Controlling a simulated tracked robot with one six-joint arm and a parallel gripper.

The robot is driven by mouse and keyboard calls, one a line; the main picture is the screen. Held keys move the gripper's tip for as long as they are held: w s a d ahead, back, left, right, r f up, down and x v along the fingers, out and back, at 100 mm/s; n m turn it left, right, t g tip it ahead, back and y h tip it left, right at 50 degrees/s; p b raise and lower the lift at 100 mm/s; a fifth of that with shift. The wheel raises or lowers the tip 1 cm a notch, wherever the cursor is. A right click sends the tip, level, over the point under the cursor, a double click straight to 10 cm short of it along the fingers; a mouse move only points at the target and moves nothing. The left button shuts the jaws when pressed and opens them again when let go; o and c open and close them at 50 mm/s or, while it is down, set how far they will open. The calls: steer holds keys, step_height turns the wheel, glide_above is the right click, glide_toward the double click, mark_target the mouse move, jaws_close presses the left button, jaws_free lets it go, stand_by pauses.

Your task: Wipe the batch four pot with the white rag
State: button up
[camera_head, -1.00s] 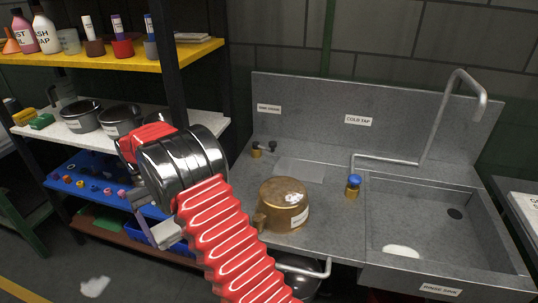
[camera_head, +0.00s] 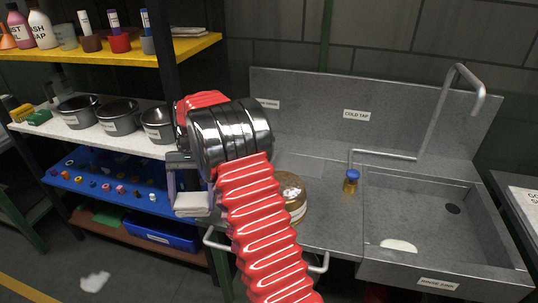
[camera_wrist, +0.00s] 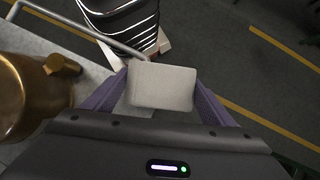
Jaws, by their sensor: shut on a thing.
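My gripper (camera_head: 192,188) is shut on a pale folded pad, seemingly the white rag (camera_head: 193,203), beside the counter's left edge. In the wrist view the rag (camera_wrist: 162,88) sits flat between my gripper's purple fingers (camera_wrist: 160,98). A brass-coloured pot (camera_head: 293,190) stands on the counter, partly hidden behind my arm. It also shows at the left of the wrist view (camera_wrist: 30,95), with a stub handle towards the gripper and apart from the rag. I cannot read its label, so I cannot tell whether it is the batch four pot.
Several dark pots (camera_head: 118,117) stand on the white shelf at left. The sink (camera_head: 425,225) with a white patch in it is at right, past a blue-topped tap (camera_head: 352,180). A rail (camera_wrist: 75,22) runs along the counter edge. A white scrap (camera_head: 95,282) lies on the floor.

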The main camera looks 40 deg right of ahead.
steer(key=s+d+r+m+t, duration=0.4)
steer(key=s+d+r+m, duration=0.1)
steer(key=d+m, duration=0.5)
steer(key=s+d+r+m+t, duration=0.5)
steer(key=d+r+m, duration=0.2)
steer(key=d+m, duration=0.4)
steer(key=shift+m+t+h, duration=0.3)
steer(key=shift+s+f, duration=0.1)
